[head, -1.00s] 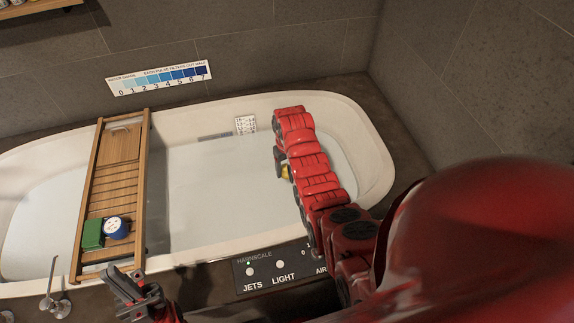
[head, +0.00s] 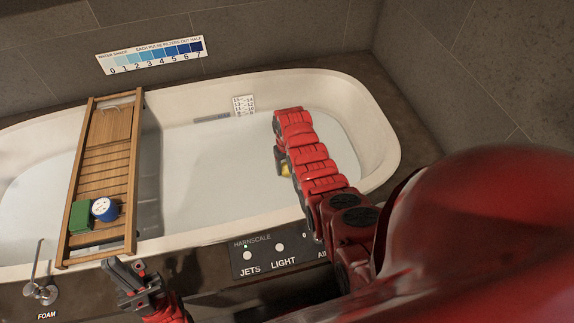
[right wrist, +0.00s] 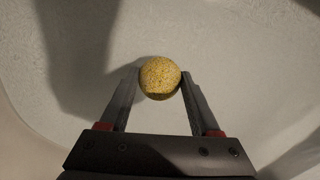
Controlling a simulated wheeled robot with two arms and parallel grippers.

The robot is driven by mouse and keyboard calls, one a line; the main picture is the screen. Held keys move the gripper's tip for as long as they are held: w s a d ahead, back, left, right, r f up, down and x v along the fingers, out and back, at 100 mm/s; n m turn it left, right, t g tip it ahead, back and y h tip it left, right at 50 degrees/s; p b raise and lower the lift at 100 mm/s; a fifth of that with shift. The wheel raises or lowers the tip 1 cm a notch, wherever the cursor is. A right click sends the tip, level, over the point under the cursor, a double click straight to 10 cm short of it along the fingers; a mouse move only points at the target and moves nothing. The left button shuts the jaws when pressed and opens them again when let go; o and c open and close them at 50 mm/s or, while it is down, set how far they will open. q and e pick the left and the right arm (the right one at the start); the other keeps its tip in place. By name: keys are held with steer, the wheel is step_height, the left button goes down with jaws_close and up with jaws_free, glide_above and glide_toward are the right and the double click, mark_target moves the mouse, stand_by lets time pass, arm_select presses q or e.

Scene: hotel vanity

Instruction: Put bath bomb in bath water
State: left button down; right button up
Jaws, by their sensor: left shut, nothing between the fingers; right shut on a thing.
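A yellow speckled bath bomb (right wrist: 160,78) is held between the fingertips of my right gripper (right wrist: 160,82) in the right wrist view. In the head view a bit of the bath bomb (head: 286,170) shows yellow beside my red right arm, which hides most of that gripper. The bath bomb is over the tub, with pale bath water (head: 215,165) around it in the head view; its exact height above the water is hard to tell. My left gripper (head: 125,275) is shut and empty at the tub's front edge, lower left in the head view.
A wooden bath tray (head: 103,157) spans the tub at left, carrying a green box (head: 80,216) and a blue-and-white round container (head: 105,209). A control panel (head: 265,258) with JETS and LIGHT buttons and a metal lever (head: 40,286) marked FOAM are along the front.

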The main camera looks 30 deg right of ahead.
steer(key=o, duration=1.5)
steer(key=shift+r, duration=0.1)
step_height(320, 180, up, 17)
steer(key=p, duration=0.6)
steer(key=shift+r, duration=0.1)
